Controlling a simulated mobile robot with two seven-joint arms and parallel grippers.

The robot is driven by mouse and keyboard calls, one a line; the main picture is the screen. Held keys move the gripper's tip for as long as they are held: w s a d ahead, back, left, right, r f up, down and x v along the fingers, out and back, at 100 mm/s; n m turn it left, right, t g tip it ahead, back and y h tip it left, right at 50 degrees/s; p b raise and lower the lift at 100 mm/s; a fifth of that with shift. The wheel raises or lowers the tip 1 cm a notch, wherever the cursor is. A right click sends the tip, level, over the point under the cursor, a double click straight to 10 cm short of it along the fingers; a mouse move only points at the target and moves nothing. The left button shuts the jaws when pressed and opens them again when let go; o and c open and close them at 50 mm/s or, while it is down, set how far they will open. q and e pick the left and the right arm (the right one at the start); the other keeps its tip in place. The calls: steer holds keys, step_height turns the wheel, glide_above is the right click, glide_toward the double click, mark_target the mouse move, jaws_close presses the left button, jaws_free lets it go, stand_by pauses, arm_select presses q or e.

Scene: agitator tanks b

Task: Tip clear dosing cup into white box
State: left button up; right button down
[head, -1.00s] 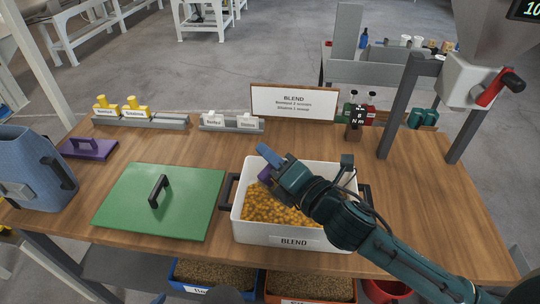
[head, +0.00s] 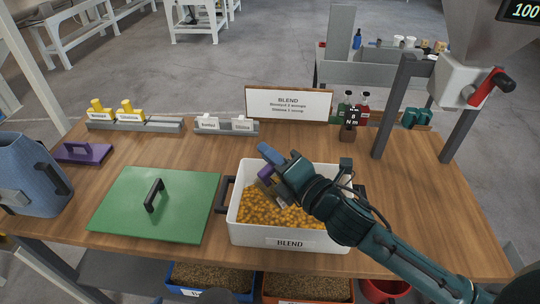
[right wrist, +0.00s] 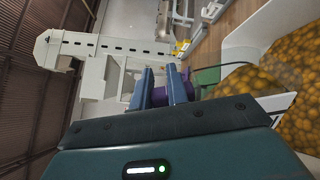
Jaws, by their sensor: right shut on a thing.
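The white box (head: 262,232), labelled BLEND, stands open on the wooden table and holds many orange-yellow pellets (head: 265,212). My right gripper (head: 272,160) is over the box's left-back part, shut on a purple piece that looks like the dosing cup's handle. The dosing cup (head: 277,192) hangs tilted below the fingers, inside the box's outline; its walls look clear to greyish. Whether anything is left in it I cannot tell. In the right wrist view the purple handle (right wrist: 184,82) sits at the blue fingers, with pellets to the right. My left gripper is not in view.
A green lid (head: 160,203) with a black handle lies left of the box. A blue jug (head: 30,175) and a purple lid (head: 85,152) are farther left. Grey posts (head: 393,110) rise at the right.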

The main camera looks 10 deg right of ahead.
steer(key=shift+d, duration=0.1)
steer(key=shift+w+d+f+m, duration=0.2)
steer(key=shift+d+m, duration=0.1)
steer(key=shift+m, duration=0.2)
stand_by(0.3)
steer(key=shift+w+d+f+m, duration=0.1)
steer(key=shift+w+d+m, duration=0.1)
steer(key=shift+d+m, duration=0.3)
steer(key=shift+w, duration=0.1)
steer(key=shift+w+d+f+m, duration=0.2)
steer(key=shift+d+m, duration=0.1)
steer(key=shift+m, duration=0.4)
steer(key=shift+w+d+f+m, duration=0.25)
steer(key=shift+d+m, duration=0.15)
steer(key=shift+m, duration=0.1)
